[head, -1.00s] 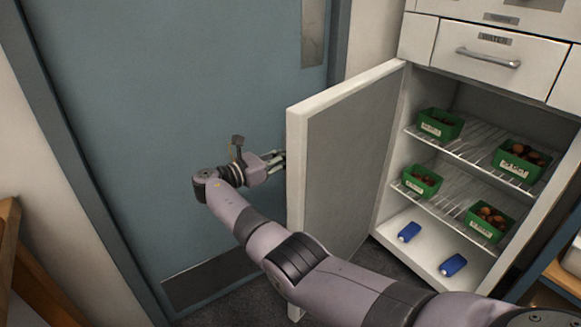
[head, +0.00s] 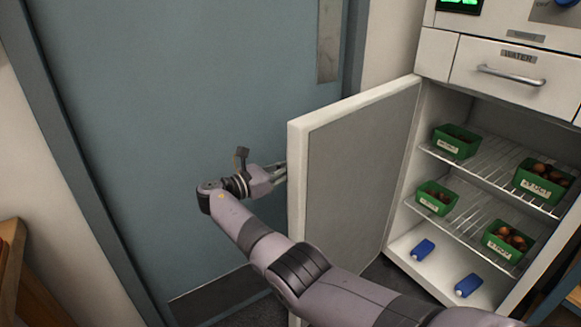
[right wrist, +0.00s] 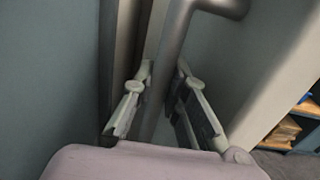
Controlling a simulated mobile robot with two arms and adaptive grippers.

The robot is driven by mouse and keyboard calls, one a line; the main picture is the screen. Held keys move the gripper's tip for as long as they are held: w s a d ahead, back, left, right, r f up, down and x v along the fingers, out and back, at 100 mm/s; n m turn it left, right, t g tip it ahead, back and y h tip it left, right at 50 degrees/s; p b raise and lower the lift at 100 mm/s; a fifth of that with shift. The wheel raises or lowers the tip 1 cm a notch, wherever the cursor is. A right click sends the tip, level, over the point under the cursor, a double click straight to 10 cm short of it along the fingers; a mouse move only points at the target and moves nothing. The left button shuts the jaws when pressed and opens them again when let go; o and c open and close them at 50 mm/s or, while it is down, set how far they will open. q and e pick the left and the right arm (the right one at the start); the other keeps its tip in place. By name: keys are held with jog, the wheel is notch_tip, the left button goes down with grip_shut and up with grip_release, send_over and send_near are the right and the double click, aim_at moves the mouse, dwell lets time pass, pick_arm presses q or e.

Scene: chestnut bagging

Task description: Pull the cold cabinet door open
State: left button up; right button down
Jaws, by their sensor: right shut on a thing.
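The cold cabinet door (head: 355,170) stands wide open, swung out to the left, with its grey inner panel facing me. My right gripper (head: 282,172) is at the outer side of the door's free edge; its fingertips are partly hidden behind that edge. In the right wrist view my right gripper (right wrist: 160,85) has its fingers on either side of the grey bar handle (right wrist: 174,45), shut on it. The open cabinet (head: 405,235) shows wire shelves with green tubs (head: 457,142) of chestnuts. My left gripper is not in view.
A blue room door (head: 170,110) stands close behind my right gripper. Two blue packs (head: 423,250) lie on the cabinet floor. A drawer (head: 508,75) marked WATER is above the opening. Wooden furniture (head: 25,285) is at lower left.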

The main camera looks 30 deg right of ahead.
jog(key=shift+a+f, duration=0.1)
jog(key=c, duration=1.6)
grip_release()
jog(key=shift+o, duration=0.2)
jog(key=a, duration=0.7)
jog(key=shift+s+a, duration=0.25)
jog(key=shift+s, duration=0.15)
